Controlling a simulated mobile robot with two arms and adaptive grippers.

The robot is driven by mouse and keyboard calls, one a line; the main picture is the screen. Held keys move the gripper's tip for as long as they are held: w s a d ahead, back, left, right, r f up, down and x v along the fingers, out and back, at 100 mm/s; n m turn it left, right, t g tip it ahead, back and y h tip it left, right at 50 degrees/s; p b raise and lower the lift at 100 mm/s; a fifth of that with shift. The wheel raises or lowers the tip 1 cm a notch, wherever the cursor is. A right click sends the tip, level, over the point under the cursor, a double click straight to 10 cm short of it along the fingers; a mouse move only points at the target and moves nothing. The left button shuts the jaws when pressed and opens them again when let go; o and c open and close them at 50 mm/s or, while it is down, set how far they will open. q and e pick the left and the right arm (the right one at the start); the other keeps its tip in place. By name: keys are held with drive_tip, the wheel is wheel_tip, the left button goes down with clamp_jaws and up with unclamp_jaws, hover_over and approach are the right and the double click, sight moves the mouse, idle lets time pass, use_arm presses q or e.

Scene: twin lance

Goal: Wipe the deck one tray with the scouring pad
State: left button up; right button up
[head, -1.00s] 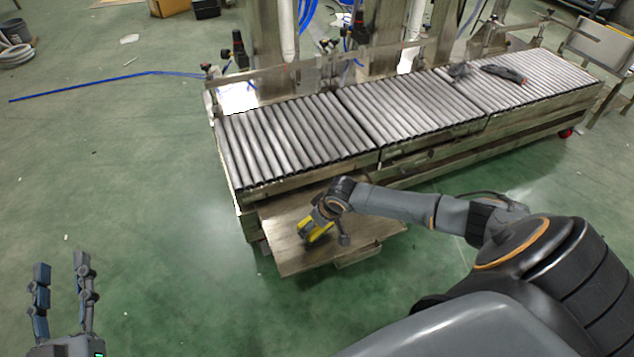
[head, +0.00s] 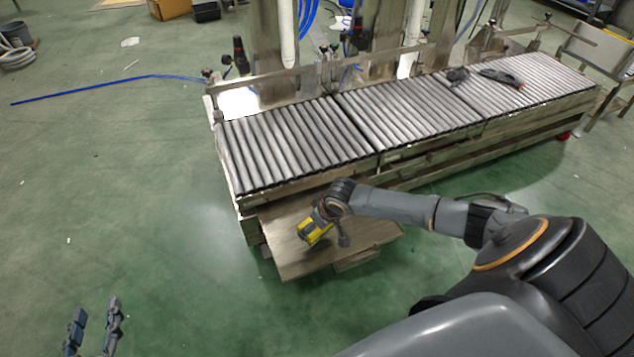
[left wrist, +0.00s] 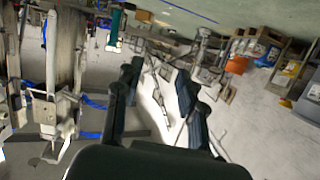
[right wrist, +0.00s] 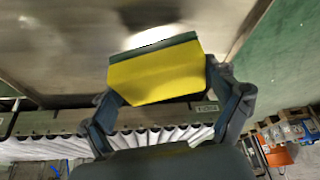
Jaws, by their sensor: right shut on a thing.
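The deck one tray (head: 290,262) is a flat metal tray at the near left end of the roller conveyor. The scouring pad (head: 314,231) is a yellow block with a dark green face, over the tray. My right gripper (head: 318,222) is shut on it; in the right wrist view the pad (right wrist: 155,78) sits between the fingers with its green side toward the tray's metal surface (right wrist: 60,50). I cannot tell whether the pad touches the tray. My left gripper (head: 92,325) is open and empty over the floor at the lower left; its spread fingers also show in the left wrist view (left wrist: 155,90).
The roller conveyor (head: 290,140) runs behind the tray to the right. Two dark tools (head: 500,77) lie on its far rollers. A blue hose (head: 110,88) lies on the green floor at left. Floor around the tray's front and left is clear.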

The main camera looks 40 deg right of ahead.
drive_tip(key=shift+r+p, duration=0.9)
drive_tip(key=shift+p, duration=0.05)
drive_tip(key=shift+r+p, duration=0.35)
drive_tip(key=shift+p, duration=0.1)
use_arm(q)
drive_tip(key=s+a+f+g+y, duration=0.2)
drive_tip(key=s+a+f+g, duration=0.3)
drive_tip(key=s+f+g, duration=0.4)
drive_tip(key=shift+s+a+f+n+g+y+p, duration=0.15)
drive_tip(key=shift+s+f+n+g+y+p, duration=0.4)
drive_tip(key=shift+s, duration=1.75)
use_arm(e)
drive_tip(key=shift+r, duration=0.35)
use_arm(q)
drive_tip(key=shift+f+m+h, duration=0.15)
drive_tip(key=shift+m+h, duration=0.1)
use_arm(e)
drive_tip(key=shift+a, duration=0.1)
